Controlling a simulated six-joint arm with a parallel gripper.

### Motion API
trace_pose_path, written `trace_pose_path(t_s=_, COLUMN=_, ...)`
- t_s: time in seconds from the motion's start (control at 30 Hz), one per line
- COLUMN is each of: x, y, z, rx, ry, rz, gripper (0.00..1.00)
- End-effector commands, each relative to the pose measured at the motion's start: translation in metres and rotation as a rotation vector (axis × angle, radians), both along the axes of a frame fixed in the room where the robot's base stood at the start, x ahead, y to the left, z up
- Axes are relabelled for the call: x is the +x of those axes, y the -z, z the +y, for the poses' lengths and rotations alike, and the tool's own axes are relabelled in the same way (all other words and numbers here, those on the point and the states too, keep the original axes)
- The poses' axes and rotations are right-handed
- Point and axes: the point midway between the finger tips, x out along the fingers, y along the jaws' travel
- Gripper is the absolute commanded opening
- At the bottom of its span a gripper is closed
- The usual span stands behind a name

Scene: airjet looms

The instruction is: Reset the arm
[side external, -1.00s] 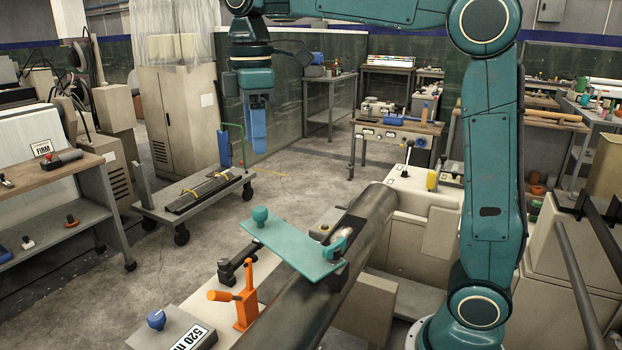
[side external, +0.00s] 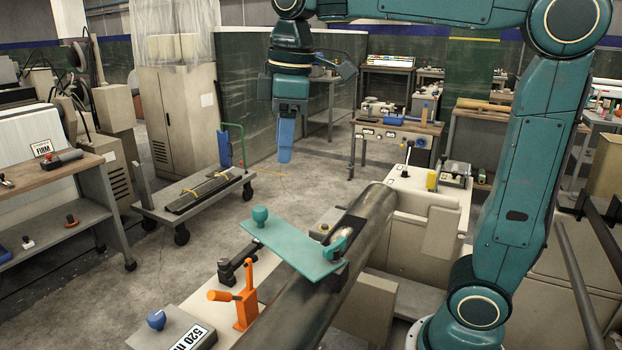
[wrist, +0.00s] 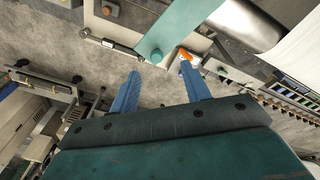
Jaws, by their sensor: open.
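My gripper (side external: 285,150) hangs from my teal arm in the upper middle of the side view, its blue fingers pointing down over open floor. It is well above the machine and touches nothing. In the wrist view its two blue fingers (wrist: 162,92) are spread apart with nothing between them. Below it and nearer the camera, a teal plate with a round knob (side external: 290,247) lies across the dark cylindrical beam (side external: 365,225). The plate also shows in the wrist view (wrist: 180,28).
An orange lever (side external: 244,297) and a grey box with a blue knob (side external: 170,330) sit at the front of the machine. A low cart (side external: 195,192) stands at left, a tool table (side external: 398,130) behind. The floor between is clear.

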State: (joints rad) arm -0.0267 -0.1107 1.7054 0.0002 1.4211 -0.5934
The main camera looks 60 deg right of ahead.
Motion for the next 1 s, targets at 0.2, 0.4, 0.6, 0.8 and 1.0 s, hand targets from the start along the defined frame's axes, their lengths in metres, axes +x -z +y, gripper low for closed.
trace_pose_path(t_s=0.2, x=-0.045, y=0.017, z=-0.003, rx=0.029, ry=0.161, rz=-0.098, gripper=0.47)
trace_pose_path(t_s=0.4, x=-0.082, y=0.04, z=-0.006, rx=0.069, ry=0.305, rz=-0.184, gripper=0.47)
trace_pose_path(t_s=0.6, x=-0.116, y=0.069, z=-0.007, rx=0.119, ry=0.446, rz=-0.266, gripper=0.47)
trace_pose_path(t_s=0.8, x=-0.139, y=0.095, z=-0.008, rx=0.165, ry=0.551, rz=-0.329, gripper=0.47)
trace_pose_path(t_s=1.0, x=-0.148, y=0.106, z=-0.009, rx=0.186, ry=0.594, rz=-0.353, gripper=0.47)
